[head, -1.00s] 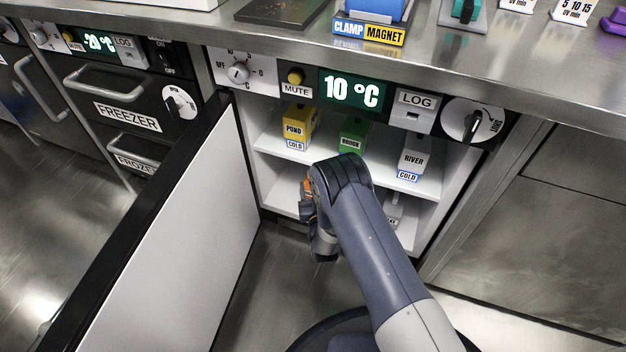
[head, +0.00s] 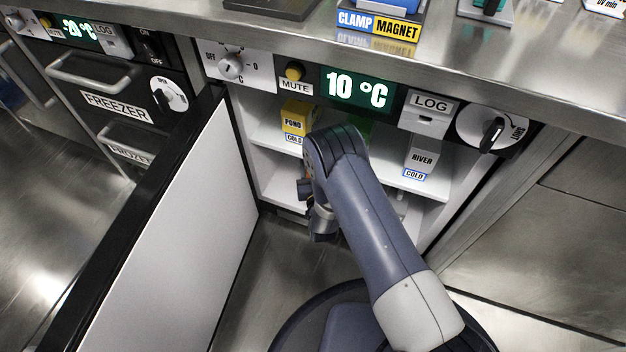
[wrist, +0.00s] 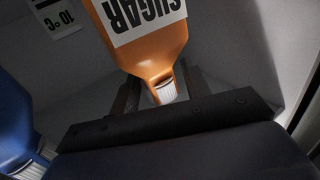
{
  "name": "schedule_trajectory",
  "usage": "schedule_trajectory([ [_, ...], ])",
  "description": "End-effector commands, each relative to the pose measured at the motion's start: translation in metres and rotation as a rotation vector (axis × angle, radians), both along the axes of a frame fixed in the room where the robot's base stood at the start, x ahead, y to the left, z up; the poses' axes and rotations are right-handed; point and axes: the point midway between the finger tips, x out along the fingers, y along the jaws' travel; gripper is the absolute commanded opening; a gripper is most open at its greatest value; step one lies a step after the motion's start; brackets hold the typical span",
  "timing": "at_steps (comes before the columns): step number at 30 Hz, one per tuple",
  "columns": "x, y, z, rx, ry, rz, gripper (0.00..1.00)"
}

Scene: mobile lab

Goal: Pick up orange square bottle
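In the wrist view, the orange square bottle (wrist: 145,45) appears upside down, with a white label reading SUGAR. Its tapered neck and white ribbed cap point toward my gripper (wrist: 158,92). The dark fingers are apart, one on each side of the neck; firm contact is not visible. In the head view, my gripper is mostly hidden by my arm, low in the open cold cabinet, and I cannot make out the orange bottle there.
A blue bottle (wrist: 18,125) stands close by on the left in the wrist view. On the upper shelf are a yellow POND carton (head: 297,118) and a white RIVER carton (head: 422,155). The open cabinet door (head: 165,225) bounds the left side. The steel counter (head: 480,65) overhangs above.

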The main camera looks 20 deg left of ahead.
Motion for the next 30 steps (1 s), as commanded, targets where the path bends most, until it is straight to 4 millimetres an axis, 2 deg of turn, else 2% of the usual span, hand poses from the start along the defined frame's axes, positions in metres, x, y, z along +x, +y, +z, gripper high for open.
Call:
schedule_trajectory([
  [2, 0.0001, 0.0, 0.0, 0.0, 0.0, 0.0, 0.38],
  [16, 0.0003, -0.0001, -0.0001, 0.0, 0.0, 0.0, 0.0],
  [30, 0.0008, 0.0002, 0.0011, 0.001, -0.002, 0.0, 0.0],
])
